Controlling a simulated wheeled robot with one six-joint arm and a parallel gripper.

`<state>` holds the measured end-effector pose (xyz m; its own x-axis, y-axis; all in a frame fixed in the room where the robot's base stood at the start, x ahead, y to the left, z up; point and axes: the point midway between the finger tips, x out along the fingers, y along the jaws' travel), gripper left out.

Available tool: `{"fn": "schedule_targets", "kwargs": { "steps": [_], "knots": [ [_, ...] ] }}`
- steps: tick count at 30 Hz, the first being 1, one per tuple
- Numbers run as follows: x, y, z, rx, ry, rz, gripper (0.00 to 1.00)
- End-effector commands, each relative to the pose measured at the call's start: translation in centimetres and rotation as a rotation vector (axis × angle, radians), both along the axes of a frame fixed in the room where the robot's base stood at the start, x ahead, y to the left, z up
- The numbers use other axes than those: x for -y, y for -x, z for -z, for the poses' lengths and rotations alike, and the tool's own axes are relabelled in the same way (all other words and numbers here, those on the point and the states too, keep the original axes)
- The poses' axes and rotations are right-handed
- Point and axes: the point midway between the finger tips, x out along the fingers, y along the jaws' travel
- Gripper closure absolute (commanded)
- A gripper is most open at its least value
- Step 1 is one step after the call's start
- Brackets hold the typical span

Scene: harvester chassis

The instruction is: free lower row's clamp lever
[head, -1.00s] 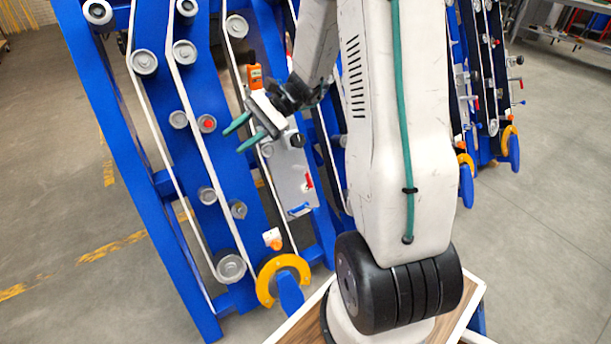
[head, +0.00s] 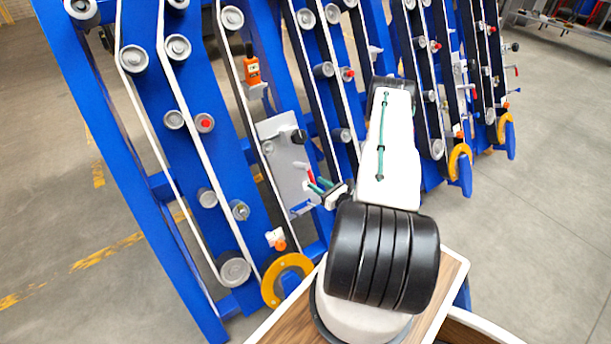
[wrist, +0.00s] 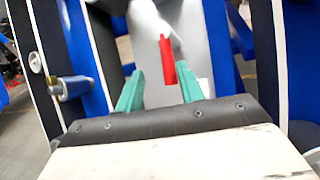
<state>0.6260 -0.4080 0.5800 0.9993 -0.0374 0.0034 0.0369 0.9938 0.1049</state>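A red clamp lever (head: 310,174) hangs at the lower right part of a pale grey plate (head: 283,160) on the blue frame. In the wrist view the red lever (wrist: 168,77) points downward from a light-coloured mount and appears between my two green fingers, nearer the right one. My gripper (head: 317,184) is beside the lower part of the plate, close to the lever. The wrist view shows my gripper (wrist: 161,70) open, its fingers apart on either side of the lever. Neither finger visibly grips it. I cannot tell whether the lever lies fully between the fingertips.
A black knob (head: 298,136) sticks out at the plate's upper right. An orange handheld device (head: 252,70) sits above the plate. Grey rollers and white belts run along the blue frame. A yellow ring (head: 285,277) is at its foot. Floor at right is clear.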

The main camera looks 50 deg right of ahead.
Motion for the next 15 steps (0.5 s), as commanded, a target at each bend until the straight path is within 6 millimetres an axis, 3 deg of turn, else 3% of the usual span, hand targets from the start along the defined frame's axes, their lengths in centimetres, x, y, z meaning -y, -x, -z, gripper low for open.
{"fn": "schedule_targets", "kwargs": {
  "steps": [5, 15],
  "knots": [
    [1.2, -0.3, 0.7, -0.003, -0.005, 0.033, 0.62],
    [2.0, -5.2, 0.6, -0.003, -0.005, 0.039, 0.62]
  ]
}}
